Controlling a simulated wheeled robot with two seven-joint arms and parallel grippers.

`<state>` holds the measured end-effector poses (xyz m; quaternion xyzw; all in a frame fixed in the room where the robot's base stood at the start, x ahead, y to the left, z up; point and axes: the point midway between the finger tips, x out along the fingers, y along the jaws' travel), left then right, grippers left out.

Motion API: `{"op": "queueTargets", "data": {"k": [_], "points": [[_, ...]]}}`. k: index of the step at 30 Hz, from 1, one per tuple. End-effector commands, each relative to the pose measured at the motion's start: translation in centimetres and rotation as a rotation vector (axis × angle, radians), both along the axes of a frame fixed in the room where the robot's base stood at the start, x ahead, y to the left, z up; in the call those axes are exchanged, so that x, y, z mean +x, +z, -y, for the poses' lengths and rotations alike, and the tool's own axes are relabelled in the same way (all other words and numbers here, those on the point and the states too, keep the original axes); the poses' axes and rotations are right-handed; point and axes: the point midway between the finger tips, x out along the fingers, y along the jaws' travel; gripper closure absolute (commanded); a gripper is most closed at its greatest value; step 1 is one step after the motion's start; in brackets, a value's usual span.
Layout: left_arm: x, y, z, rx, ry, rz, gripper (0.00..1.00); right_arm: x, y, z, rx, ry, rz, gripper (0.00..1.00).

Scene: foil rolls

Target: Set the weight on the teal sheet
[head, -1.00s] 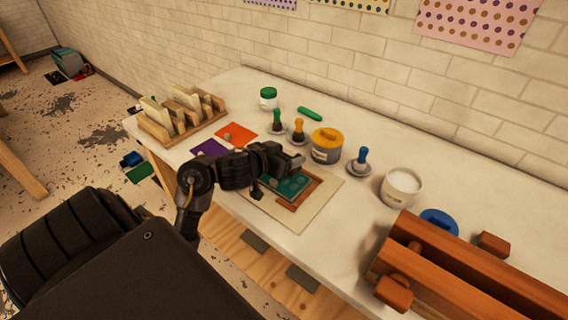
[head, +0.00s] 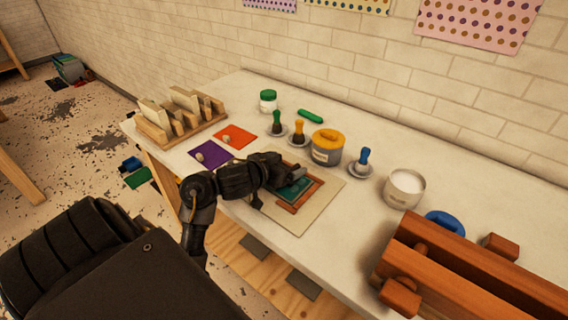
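The teal sheet (head: 296,190) lies in a brown wooden frame (head: 312,193) on a pale board. My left gripper (head: 283,176) is low over the left and far part of the teal sheet, and my arm covers some of it. Its fingers are dark and partly hidden, so I cannot tell whether they are open or shut on something. I cannot make out a weight at the teal sheet. A small pale knob-like weight (head: 199,157) rests on the purple sheet, and another (head: 227,139) on the orange sheet. My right gripper is not in view.
Stampers with green (head: 277,117), yellow (head: 298,127) and blue (head: 365,155) handles and a yellow-topped pot (head: 327,145) stand behind the frame. A white tub (head: 404,187) and a wooden press (head: 480,270) are to the right. A wooden rack (head: 180,125) is at the left.

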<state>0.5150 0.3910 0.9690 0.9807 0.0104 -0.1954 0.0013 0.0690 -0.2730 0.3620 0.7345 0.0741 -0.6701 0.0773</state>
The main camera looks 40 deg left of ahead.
Motion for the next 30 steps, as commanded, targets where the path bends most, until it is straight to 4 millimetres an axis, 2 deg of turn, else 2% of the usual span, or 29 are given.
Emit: {"op": "queueTargets", "data": {"k": [11,13,17,24,27,30], "points": [[0.0,0.4,0.0,0.001,0.000,0.001,0.03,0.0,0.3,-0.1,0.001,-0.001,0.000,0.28],[-0.5,0.7,0.0,0.002,0.000,-0.001,0.03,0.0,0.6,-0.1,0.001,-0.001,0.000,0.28],[-2.4,1.7,0.0,0.007,-0.001,-0.003,0.03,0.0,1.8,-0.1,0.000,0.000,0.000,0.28],[-7.5,3.8,0.2,0.005,-0.001,-0.005,0.03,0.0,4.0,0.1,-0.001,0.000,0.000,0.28],[-9.2,4.4,0.2,0.003,-0.001,-0.004,0.03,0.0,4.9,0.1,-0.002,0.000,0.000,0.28],[-10.0,4.9,0.3,-0.007,-0.001,-0.005,0.03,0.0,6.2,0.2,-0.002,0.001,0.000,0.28]]}}
